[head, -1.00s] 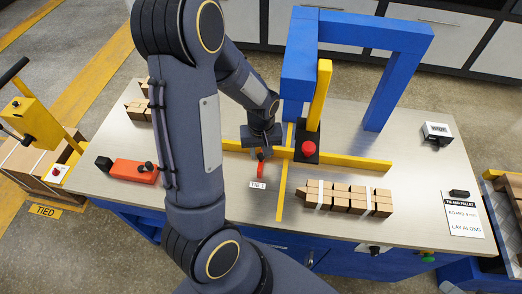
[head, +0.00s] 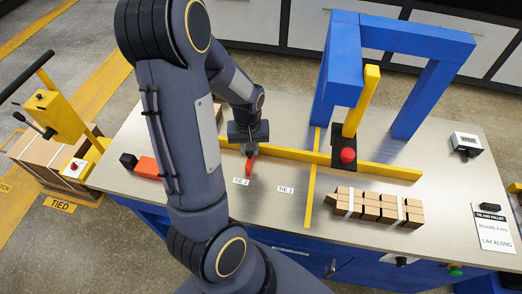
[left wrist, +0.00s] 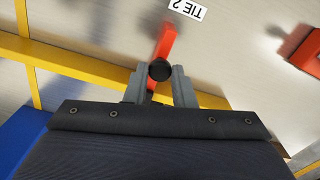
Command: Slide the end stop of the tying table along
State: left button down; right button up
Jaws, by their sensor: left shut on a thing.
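The end stop (head: 249,170) is a red-orange bar with a black knob (left wrist: 160,71), at the yellow fence (head: 375,169) of the tying table. In the left wrist view the red bar (left wrist: 165,42) points towards the TIE 2 label. My left gripper (head: 248,147) is shut on the knob; the fingers stand on both sides of it in the left wrist view (left wrist: 160,78). In the head view the stop stands just behind the TIE 2 label (head: 241,181), left of the TIE 1 label (head: 286,190). My right gripper is not in view.
A strapped bundle of brown pieces (head: 375,207) lies right of the yellow strip (head: 311,190). A blue arch (head: 410,45) with a yellow lever (head: 361,100) and red knob rises behind. An orange tool (head: 147,167) lies left, partly hidden by my arm.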

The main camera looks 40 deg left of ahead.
pick_arm(q)
jog(key=shift+s+a, duration=0.4)
jog(key=shift+a, duration=0.3)
jog(key=c, duration=1.2)
grip_release()
jog(key=shift+r, duration=0.1)
notch_tip(320, 180, up, 8)
jog(key=shift+d+f, duration=0.1)
jog(key=shift+f, duration=0.1)
